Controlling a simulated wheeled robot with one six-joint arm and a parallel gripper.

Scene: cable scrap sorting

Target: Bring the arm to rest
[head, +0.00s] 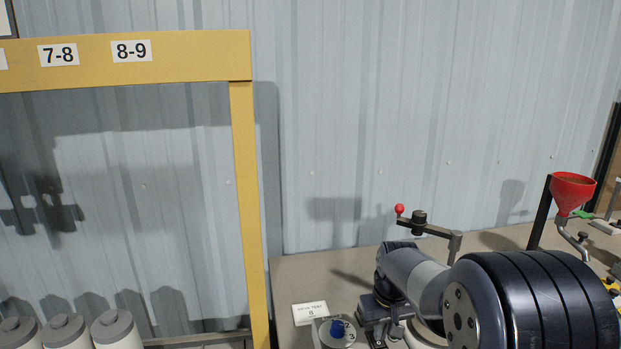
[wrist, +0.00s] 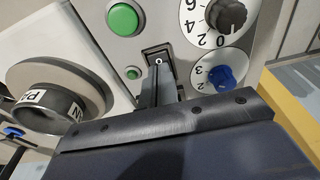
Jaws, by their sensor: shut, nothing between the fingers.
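My arm (head: 418,275) reaches across the lower right of the head view, bent down over the bench. In the wrist view, my gripper (wrist: 160,70) is shut, with its narrow dark fingers together and nothing held. The fingertips are in front of a small black switch (wrist: 157,52) marked 0 on a grey control panel (wrist: 175,20). I cannot tell whether they touch it. In the head view the fingertips are hidden by the arm and the lower picture edge.
The panel has green buttons (wrist: 123,18), a black dial (wrist: 226,14) and a blue knob (wrist: 222,76). On the bench (head: 300,272) stand a crank with a red ball (head: 399,209) and a red funnel (head: 572,191). A yellow frame (head: 243,180) rises at left, above pale cylinders (head: 118,335).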

